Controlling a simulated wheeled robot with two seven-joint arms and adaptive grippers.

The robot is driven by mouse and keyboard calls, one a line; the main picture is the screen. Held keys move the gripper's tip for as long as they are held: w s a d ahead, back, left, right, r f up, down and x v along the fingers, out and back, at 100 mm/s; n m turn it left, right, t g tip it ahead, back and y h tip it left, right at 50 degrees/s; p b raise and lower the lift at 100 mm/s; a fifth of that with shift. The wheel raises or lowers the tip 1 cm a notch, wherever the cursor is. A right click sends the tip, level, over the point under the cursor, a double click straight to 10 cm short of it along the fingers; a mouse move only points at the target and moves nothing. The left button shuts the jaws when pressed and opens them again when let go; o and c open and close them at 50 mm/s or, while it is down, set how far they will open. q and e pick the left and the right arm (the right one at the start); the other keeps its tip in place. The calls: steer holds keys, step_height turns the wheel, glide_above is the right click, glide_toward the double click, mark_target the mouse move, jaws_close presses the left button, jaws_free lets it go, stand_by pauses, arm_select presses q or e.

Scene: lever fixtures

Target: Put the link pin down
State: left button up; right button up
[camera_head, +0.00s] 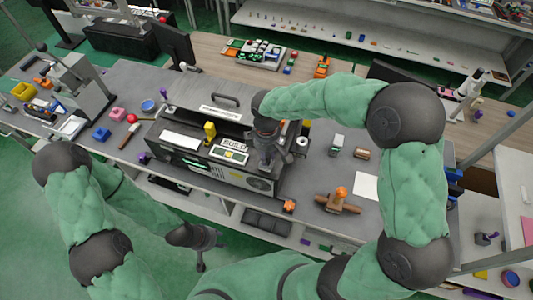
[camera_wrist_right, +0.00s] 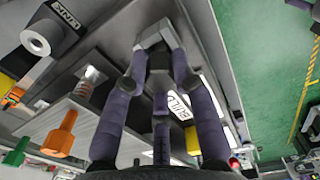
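My right gripper (camera_head: 268,160) points down over the front right part of the dark box (camera_head: 200,172) on the bench. In the right wrist view its purple fingers (camera_wrist_right: 160,52) close in on a pale grey metal piece (camera_wrist_right: 154,36), which looks like the link pin. Its lower end is hard to make out.
A yellow part (camera_head: 209,131) stands on the box. An orange-topped lever fixture (camera_head: 340,196) and a white sheet (camera_head: 366,186) lie to the right. A monitor (camera_head: 175,44) stands behind.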

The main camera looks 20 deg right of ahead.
mark_target(267, 154)
steer(key=shift+o, duration=1)
steer(key=shift+r, duration=0.1)
step_height(267, 154, up, 12)
steer(key=p, duration=0.1)
